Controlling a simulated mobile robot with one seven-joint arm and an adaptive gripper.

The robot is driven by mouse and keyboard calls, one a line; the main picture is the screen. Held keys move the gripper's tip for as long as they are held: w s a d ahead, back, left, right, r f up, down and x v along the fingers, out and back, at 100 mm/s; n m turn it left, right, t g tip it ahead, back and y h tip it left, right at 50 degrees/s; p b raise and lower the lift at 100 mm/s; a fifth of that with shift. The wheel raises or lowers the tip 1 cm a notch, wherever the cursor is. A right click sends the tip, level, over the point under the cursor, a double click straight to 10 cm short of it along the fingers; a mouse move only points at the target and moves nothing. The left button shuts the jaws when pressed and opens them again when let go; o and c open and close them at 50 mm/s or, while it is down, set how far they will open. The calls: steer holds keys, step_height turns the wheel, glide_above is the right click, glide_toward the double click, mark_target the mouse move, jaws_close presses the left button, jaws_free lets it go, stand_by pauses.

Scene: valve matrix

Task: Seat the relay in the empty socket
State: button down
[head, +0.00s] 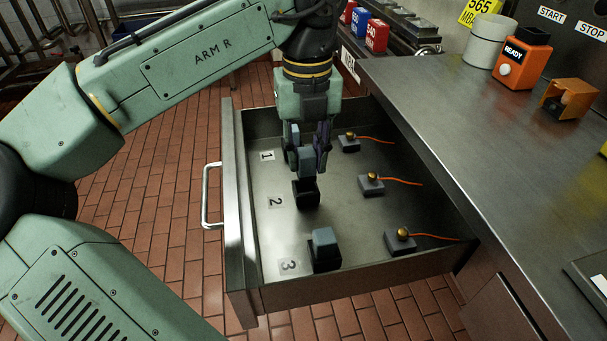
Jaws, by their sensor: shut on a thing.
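My gripper (308,150) points down into the open drawer. It is shut on a blue-grey relay (305,161), which is partly covered by the fingers. The relay shows just above and behind the black socket (306,195) beside label 2 (275,202). That socket looks empty; I cannot tell how wide the gap to the relay is. The socket beside label 3 (288,266) holds another blue-grey relay (323,240). Label 1 (267,156) shows at the back, but the spot beside it is hidden by my gripper.
Grey blocks with brass knobs and orange wires stand along the right of the drawer (240,250): back (349,144), middle (371,184) and front (400,241). The steel counter (480,150) on the right carries an orange READY box (522,60) and a white pot (486,42).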

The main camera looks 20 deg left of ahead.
mark_target(306, 173)
steer(key=shift+f, duration=2.1)
steer(key=c, duration=1.3)
jaws_free()
steer(key=shift+f, duration=0.15)
steer(key=shift+c, duration=0.2)
step_height(306, 173, up, 12)
steer(key=shift+r+p, duration=0.2)
steer(key=shift+p, duration=0.4)
